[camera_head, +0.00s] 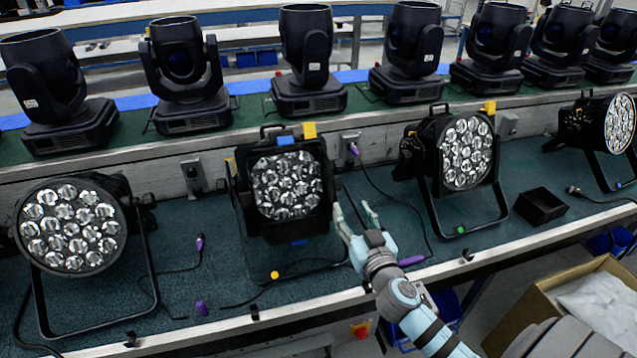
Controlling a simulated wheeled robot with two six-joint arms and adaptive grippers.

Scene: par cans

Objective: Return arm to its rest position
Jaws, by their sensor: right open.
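My right gripper (357,216) is open and empty. Its fingers point up and away, just right of a square par can (287,184) with many round lenses. A small gap seems to lie between the nearer finger and that can's frame, though contact is hard to judge. My right arm reaches in from the bottom right across the bench's front edge. A round par can (70,228) stands at the left. Another par can (466,152) stands right of the gripper, and one more (617,124) is at the right edge. My left gripper is not in view.
Black moving-head lights (307,60) line the green shelf behind. Purple-ended cables (199,243) lie on the dark green bench (185,265). A small black box (540,206) sits on the bench at right. A cardboard box (562,290) stands below the front edge at bottom right.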

